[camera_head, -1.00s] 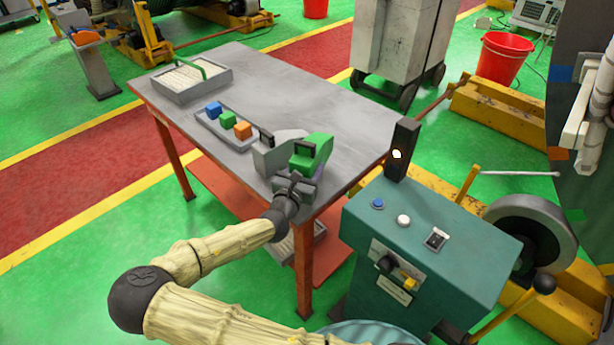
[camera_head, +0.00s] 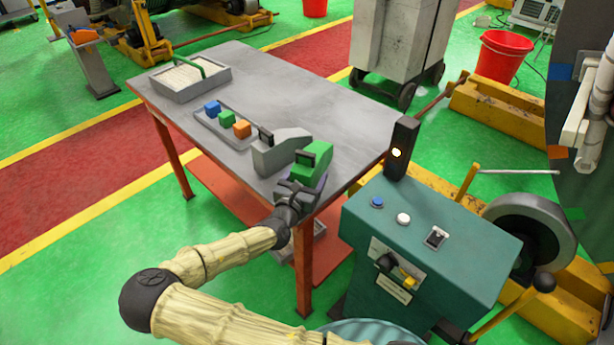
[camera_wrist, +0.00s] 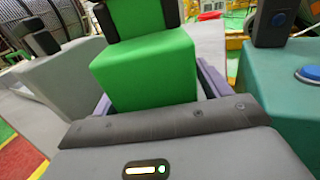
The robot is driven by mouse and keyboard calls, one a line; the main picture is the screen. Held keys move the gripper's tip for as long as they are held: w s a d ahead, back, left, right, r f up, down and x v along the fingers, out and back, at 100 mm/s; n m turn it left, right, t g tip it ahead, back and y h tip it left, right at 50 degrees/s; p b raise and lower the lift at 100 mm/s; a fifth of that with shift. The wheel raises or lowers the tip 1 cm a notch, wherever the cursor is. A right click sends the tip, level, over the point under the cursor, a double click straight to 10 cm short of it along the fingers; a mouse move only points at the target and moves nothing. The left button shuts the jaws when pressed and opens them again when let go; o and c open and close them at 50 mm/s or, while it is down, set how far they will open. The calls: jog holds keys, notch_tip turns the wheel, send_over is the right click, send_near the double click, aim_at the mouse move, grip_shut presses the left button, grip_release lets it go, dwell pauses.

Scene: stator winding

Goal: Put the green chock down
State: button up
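The green chock (camera_head: 313,163) with a dark handle is at the near right corner area of the grey table, beside a larger grey chock (camera_head: 281,152). My gripper (camera_head: 305,187) reaches it from the near side. In the wrist view, the green chock (camera_wrist: 146,75) fills the middle, with the purple fingers (camera_wrist: 155,98) along its two sides, so my gripper looks shut on it. The grey chock (camera_wrist: 62,80) stands to its left there. The chock's underside is hidden, so I cannot tell whether it touches the table.
On the table (camera_head: 310,95) are a tray (camera_head: 199,124) with blue, green and orange blocks and a grey box (camera_head: 183,92) with a green handle. A teal control console (camera_head: 430,265) with a dark lamp post (camera_head: 402,150) stands close to the right. The middle and back of the table are clear.

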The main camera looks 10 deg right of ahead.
jog(key=shift+r, duration=0.15)
jog(key=b+v, duration=0.2)
jog(key=v, duration=1)
dwell(0.5)
